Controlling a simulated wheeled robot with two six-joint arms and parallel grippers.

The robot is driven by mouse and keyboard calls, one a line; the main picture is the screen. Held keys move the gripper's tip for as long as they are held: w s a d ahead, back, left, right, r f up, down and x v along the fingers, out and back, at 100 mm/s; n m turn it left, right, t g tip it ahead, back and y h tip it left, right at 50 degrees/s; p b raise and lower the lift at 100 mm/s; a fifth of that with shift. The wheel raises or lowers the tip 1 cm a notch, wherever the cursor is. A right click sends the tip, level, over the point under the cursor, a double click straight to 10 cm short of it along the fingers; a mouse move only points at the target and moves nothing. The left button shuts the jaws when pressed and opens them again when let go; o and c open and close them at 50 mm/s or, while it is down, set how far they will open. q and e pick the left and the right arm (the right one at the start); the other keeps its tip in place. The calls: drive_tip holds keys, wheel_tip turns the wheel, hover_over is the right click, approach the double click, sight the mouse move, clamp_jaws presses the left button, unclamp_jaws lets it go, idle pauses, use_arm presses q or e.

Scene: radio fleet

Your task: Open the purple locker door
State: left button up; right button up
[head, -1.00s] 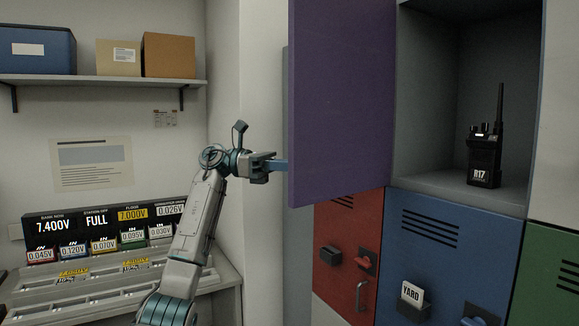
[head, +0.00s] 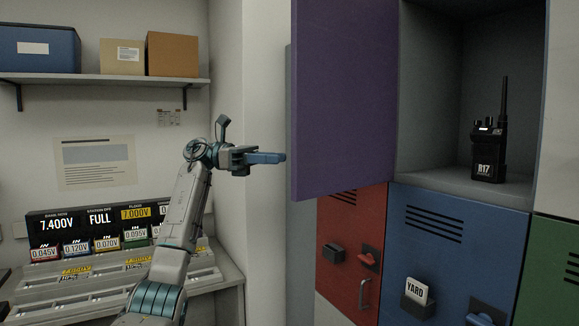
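The purple locker door (head: 343,95) stands swung wide open to the left, with its flat purple face toward me. The locker (head: 433,100) behind it is grey inside and open to view. A black radio (head: 489,150) marked R17 stands upright on its floor. My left gripper (head: 278,157) is just left of the door's free edge, pointing right, its blue fingertips a small gap from the edge in the picture. I see the fingers side-on, so their opening does not show. The door's handle is not visible. My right gripper is out of view.
Below are a red locker (head: 348,240) and a blue locker (head: 433,245) with a YARD card (head: 416,290), both shut. A green locker (head: 549,270) is at the right. A charger bench (head: 110,275) and a shelf (head: 100,79) with boxes line the left wall.

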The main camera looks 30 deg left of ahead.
use_arm(q)
drive_tip(key=v, duration=0.5)
drive_tip(key=shift+b, duration=0.35)
